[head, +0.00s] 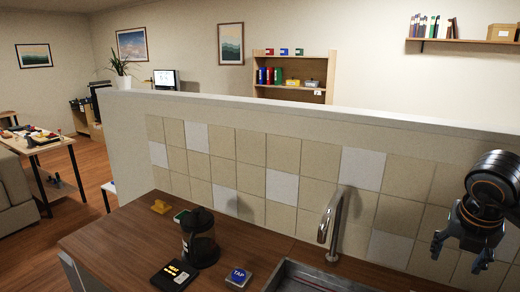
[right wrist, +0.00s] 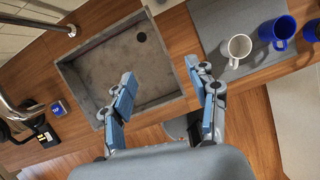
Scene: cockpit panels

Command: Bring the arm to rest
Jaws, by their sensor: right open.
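My right arm (head: 497,180) comes in at the right edge of the head view, and its gripper hangs with the fingers pointing down. The right gripper (head: 460,255) is open, its fingers spread apart with nothing between them. In the right wrist view the same gripper (right wrist: 160,72) shows its two blue-grey fingers apart, in front of the grey sink (right wrist: 85,62) and the counter edge. My left arm and left gripper are not in view.
A black-lidded jar (head: 200,240), a black box (head: 173,275) and a blue TAP sign (head: 238,277) stand on the wooden counter (head: 110,235). A chrome faucet (head: 330,215) rises by the sink. A white mug (right wrist: 238,47) and a blue mug (right wrist: 279,30) stand on a grey mat (right wrist: 215,20).

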